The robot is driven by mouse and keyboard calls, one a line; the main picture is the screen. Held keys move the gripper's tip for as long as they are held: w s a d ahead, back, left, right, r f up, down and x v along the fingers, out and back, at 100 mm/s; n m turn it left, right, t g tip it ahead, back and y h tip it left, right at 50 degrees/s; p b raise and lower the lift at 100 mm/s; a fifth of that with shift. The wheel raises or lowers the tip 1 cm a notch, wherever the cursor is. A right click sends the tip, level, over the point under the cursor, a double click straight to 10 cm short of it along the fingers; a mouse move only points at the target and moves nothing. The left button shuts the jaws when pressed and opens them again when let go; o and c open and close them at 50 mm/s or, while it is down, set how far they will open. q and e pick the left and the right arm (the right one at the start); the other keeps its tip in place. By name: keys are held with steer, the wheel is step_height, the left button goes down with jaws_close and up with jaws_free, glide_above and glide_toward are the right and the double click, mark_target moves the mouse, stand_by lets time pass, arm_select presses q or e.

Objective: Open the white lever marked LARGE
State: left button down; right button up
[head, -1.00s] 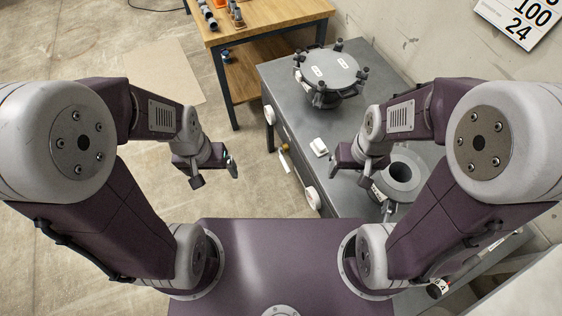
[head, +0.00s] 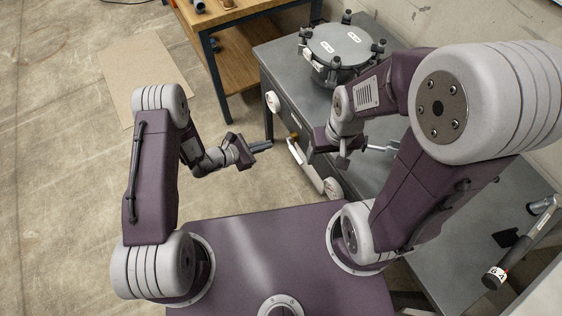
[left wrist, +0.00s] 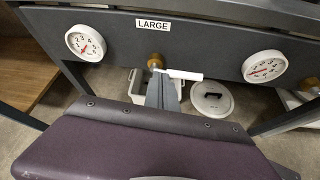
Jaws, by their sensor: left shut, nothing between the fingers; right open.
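The white lever (left wrist: 185,74) extends to the right from a brass valve (left wrist: 155,61) on the grey bench front, under the LARGE label (left wrist: 153,25). It lies nearly level in the left wrist view. In the head view the lever (head: 304,163) shows along the bench's left side. My left gripper (head: 268,145) is shut and empty, pointing at the bench front. In the left wrist view its fingers (left wrist: 162,90) reach up to just below the lever's valve end; I cannot tell whether they touch. My right gripper (head: 346,154) is open over the bench top.
Round gauges (left wrist: 86,42) (left wrist: 264,66) flank the lever on the bench front. A bolted round flange (head: 340,48) stands on the bench (head: 283,62). A wooden table (head: 240,75) stands behind. A lidded white container (left wrist: 212,99) sits below the bench front.

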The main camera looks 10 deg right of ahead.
arm_select(q)
steer(key=s+f+g+b, duration=0.1)
steer(key=s+f, duration=0.4)
steer(key=f, duration=0.3)
steer(key=shift+s+n, duration=0.4)
steer(key=b+x, duration=0.3)
steer(key=x, duration=0.8)
step_height(320, 180, up, 4)
steer(key=shift+s+r+p, duration=0.1)
steer(key=shift+p, duration=0.6)
